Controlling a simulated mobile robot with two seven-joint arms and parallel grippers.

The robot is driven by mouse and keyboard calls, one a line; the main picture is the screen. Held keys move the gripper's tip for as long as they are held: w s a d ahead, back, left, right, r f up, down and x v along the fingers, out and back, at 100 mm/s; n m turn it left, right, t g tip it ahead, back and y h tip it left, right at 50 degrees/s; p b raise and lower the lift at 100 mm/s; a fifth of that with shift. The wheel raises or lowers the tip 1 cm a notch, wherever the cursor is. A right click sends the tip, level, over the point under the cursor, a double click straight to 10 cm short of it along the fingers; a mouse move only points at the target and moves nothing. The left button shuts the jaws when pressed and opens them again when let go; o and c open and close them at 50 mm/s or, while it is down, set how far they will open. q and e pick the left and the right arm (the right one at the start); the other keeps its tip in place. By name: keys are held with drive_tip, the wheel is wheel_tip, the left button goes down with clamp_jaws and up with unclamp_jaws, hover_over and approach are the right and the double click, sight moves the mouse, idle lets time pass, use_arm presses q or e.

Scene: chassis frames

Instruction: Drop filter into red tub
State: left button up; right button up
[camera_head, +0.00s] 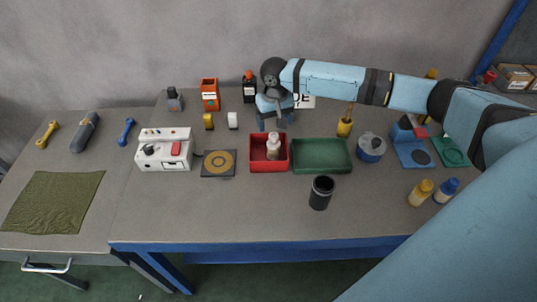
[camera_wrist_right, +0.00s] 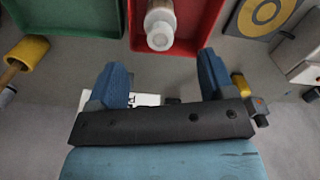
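The red tub (camera_head: 268,167) stands near the middle of the table. A pale cylinder with a white end, which looks like the filter (camera_head: 272,147), stands in it, and its lower part is hidden by the tub's front wall. In the right wrist view, the filter (camera_wrist_right: 160,27) is inside the red tub (camera_wrist_right: 196,42), beyond the fingertips. My right gripper (camera_head: 276,125) is just behind the tub's back edge. In the right wrist view, the gripper (camera_wrist_right: 163,75) has its fingers wide apart with nothing between them. My left gripper is not in view.
A green tray (camera_head: 321,168) adjoins the tub on the right. A dark mat with a yellow ring (camera_head: 219,171) lies to its left, beside a white device (camera_head: 164,160). A black cup (camera_head: 321,192) stands in front. The table's front middle is otherwise clear.

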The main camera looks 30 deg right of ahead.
drive_tip(key=shift+r, duration=0.4)
wheel_tip(320, 180, up, 13)
drive_tip(key=shift+b, duration=0.45)
